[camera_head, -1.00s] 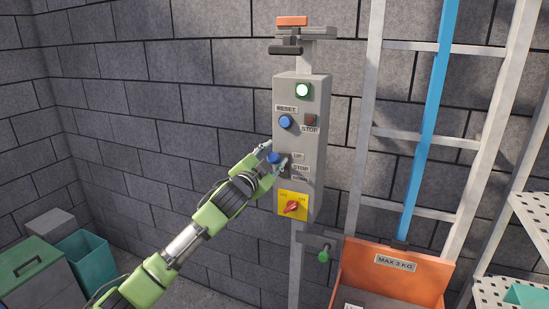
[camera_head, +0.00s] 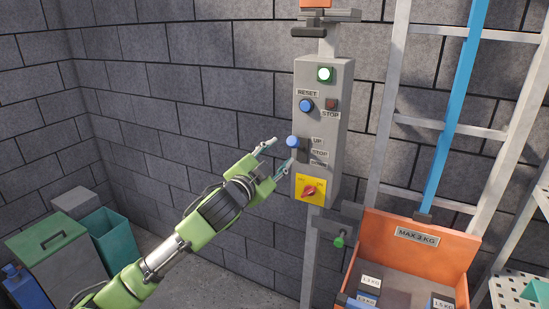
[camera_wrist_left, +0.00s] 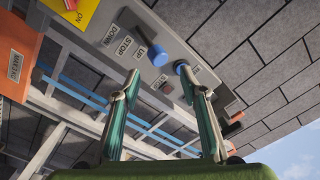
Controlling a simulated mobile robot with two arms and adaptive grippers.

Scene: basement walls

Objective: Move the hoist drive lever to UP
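The grey control box (camera_head: 333,110) stands on a post against the wall. The drive lever's blue knob (camera_head: 292,141) sticks out of its front, level with the UP label (camera_head: 317,141) and above the STOP and DOWN labels. The knob also shows in the left wrist view (camera_wrist_left: 158,57), beside UP. My left gripper (camera_head: 281,154) is open, its fingers apart and empty, just left of and below the knob. In the left wrist view its two fingers (camera_wrist_left: 158,83) frame empty space in front of the panel. My right gripper is not in view.
A blue RESET button (camera_head: 306,105), a red stop button (camera_head: 331,103) and a lit lamp (camera_head: 325,74) sit higher on the box. A red rotary switch (camera_head: 309,191) is below. An orange bin (camera_head: 417,238) stands at the right. Open space lies left of the box.

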